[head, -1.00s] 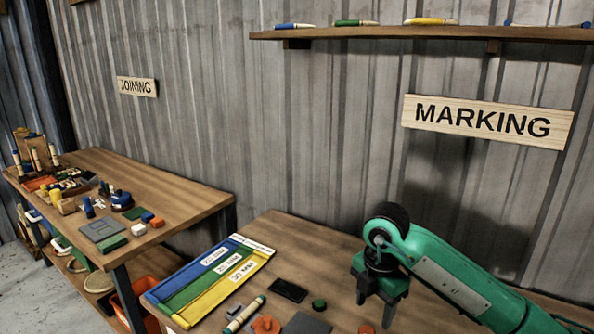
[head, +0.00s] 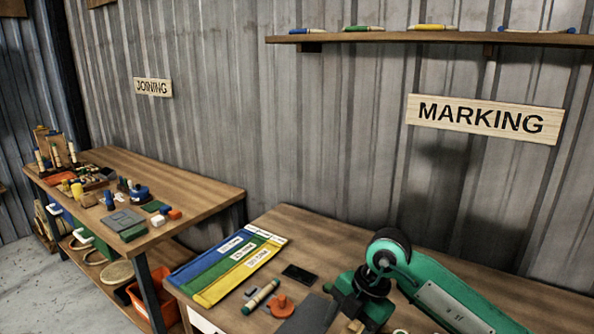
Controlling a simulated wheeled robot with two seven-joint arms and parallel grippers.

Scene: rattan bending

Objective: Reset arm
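My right arm (head: 440,290) is green and comes in from the lower right. Its gripper (head: 352,308) is low over the marking table (head: 330,240), close to the dark grey pad (head: 308,318). Its two fingers look spread apart, and I see nothing held between them. The fingertips are partly hard to make out against the dark pad. My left gripper and arm are not in the view.
Blue, green and yellow strips (head: 228,265) lie on the marking table beside a black slab (head: 299,274), a marker (head: 261,296) and an orange piece (head: 283,307). The joining table (head: 190,180) stands left, cluttered. A shelf (head: 440,38) with markers hangs above.

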